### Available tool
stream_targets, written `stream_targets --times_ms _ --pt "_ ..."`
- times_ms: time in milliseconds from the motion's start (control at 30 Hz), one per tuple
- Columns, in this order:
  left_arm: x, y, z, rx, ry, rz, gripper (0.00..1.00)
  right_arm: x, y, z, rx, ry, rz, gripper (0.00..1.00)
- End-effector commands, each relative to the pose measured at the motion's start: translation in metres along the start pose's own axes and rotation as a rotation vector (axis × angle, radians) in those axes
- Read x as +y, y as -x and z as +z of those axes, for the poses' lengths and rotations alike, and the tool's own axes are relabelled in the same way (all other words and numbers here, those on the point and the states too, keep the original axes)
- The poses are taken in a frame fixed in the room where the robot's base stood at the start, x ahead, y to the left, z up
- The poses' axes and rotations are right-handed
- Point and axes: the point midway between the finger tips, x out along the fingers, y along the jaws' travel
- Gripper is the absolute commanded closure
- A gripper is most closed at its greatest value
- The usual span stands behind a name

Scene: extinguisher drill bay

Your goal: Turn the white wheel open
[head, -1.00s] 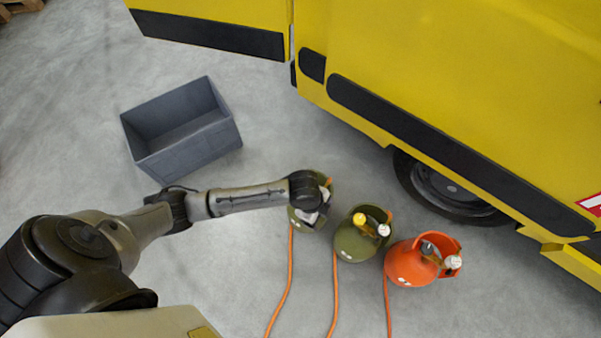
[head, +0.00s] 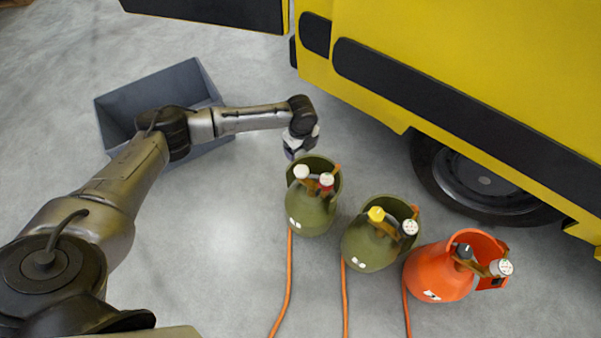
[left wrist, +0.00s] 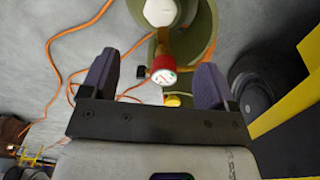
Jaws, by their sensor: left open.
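The white wheel (head: 301,171) sits at the left on top of the left green cylinder (head: 311,210), beside a red-rimmed gauge (head: 326,180). In the left wrist view the white wheel (left wrist: 160,9) is at the top edge, partly cut off, beyond the fingertips. The red gauge (left wrist: 160,70) shows there between the fingers. My left gripper (head: 294,153) is open and empty, just behind the white wheel in the head view and apart from it. My right gripper is in neither view.
A green cylinder with a yellow wheel (head: 376,214) and an orange cylinder (head: 440,271) stand to the right. Orange hoses run along the floor. A grey crate (head: 112,128) lies under my left arm. A yellow vehicle (head: 470,70) stands behind.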

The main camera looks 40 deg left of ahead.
Motion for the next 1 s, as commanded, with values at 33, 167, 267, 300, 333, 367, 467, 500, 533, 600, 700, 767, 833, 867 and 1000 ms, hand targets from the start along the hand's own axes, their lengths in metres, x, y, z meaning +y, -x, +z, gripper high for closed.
stream_targets --times_ms 33,167,267,300,333,367,467,500,533,600,700,767,833,867,1000 --pt "-0.001 -0.006 0.003 -0.002 0.001 0.0 0.19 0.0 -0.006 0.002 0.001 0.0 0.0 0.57" --pt "-0.001 -0.02 0.004 -0.002 0.0 0.002 0.19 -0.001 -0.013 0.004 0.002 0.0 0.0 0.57" --pt "-0.001 -0.038 0.004 -0.002 -0.001 0.002 0.19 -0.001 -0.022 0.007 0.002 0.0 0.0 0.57" --pt "-0.001 -0.046 0.004 -0.002 -0.001 0.003 0.19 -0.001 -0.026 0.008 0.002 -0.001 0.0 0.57" --pt "-0.001 -0.052 0.004 -0.002 0.0 0.003 0.19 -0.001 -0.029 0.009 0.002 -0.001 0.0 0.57" --pt "-0.001 -0.058 0.004 -0.002 0.0 0.003 0.19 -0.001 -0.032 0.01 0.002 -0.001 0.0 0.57" --pt "0.0 -0.077 0.004 -0.002 0.001 0.003 0.19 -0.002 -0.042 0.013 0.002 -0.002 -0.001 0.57" --pt "-0.001 -0.085 0.004 -0.002 0.001 0.003 0.19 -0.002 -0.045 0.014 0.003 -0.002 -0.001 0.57" --pt "-0.001 -0.09 0.004 -0.002 0.0 0.002 0.19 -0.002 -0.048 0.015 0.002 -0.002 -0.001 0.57" --pt "-0.001 -0.101 0.004 -0.002 0.001 0.003 0.19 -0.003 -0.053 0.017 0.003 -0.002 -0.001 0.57" --pt "-0.001 -0.115 0.004 -0.002 0.0 0.002 0.19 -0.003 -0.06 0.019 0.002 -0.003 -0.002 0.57" --pt "-0.001 -0.121 0.004 -0.002 0.001 0.002 0.19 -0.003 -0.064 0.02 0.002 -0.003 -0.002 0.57" --pt "-0.001 -0.127 0.004 -0.002 0.001 0.002 0.19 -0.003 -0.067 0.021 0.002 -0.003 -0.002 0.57" --pt "-0.001 -0.13 0.004 -0.002 0.001 0.002 0.19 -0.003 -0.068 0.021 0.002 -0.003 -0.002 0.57" --pt "-0.001 -0.136 0.004 -0.002 0.0 0.001 0.19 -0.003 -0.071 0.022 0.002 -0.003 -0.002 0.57"
